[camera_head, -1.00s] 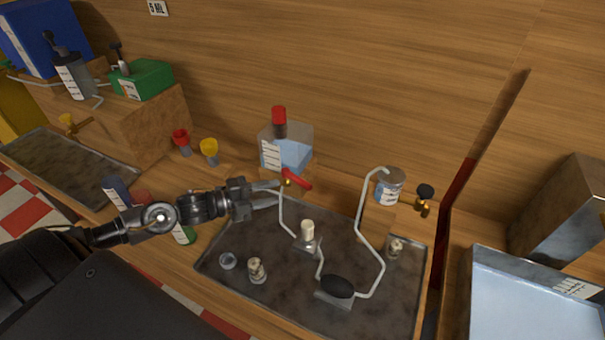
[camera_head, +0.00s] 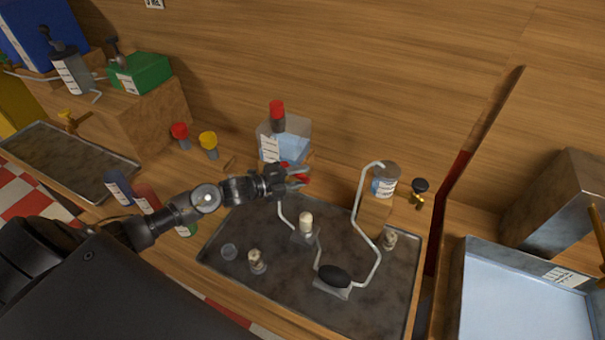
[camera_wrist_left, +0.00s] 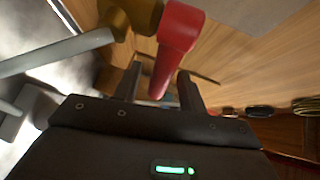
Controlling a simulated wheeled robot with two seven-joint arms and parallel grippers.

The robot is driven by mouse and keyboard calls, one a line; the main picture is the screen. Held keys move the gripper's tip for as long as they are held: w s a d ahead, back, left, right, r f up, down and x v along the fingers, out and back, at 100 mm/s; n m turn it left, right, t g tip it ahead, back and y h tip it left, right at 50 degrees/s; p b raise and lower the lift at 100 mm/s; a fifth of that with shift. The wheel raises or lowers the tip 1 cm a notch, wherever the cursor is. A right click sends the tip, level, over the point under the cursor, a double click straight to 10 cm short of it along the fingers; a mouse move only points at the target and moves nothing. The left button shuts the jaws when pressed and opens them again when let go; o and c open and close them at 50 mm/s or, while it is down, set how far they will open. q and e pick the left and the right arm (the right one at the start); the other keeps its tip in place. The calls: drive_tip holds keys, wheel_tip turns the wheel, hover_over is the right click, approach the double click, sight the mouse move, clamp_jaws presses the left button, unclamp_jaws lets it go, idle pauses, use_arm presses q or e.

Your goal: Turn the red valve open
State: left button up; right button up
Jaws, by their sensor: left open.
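The red valve (camera_head: 297,171) is at the back edge of the metal tray, in front of a clear container; my gripper partly covers it in the head view. In the left wrist view its red lever (camera_wrist_left: 176,45) comes from a brass body (camera_wrist_left: 135,14) and reaches down between my fingers. My left gripper (camera_head: 301,178) is open at the valve, with one finger on each side of the lever. The wrist view shows the gripper (camera_wrist_left: 160,88) with gaps beside the lever tip; contact cannot be told. My right gripper is not in view.
A bent white pipe (camera_head: 360,205) rises from the dark metal tray (camera_head: 230,210). A can (camera_head: 385,180) and a black-knobbed valve (camera_head: 419,187) stand right of my left gripper. Red (camera_head: 180,131) and yellow (camera_head: 209,140) knobs stand left. A blue-white tray (camera_head: 520,300) is at the right.

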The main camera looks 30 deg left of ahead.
use_arm(q)
drive_tip(key=shift+w+d+f, duration=0.1)
drive_tip(key=shift+w+d, duration=0.15)
drive_tip(key=shift+w, duration=0.1)
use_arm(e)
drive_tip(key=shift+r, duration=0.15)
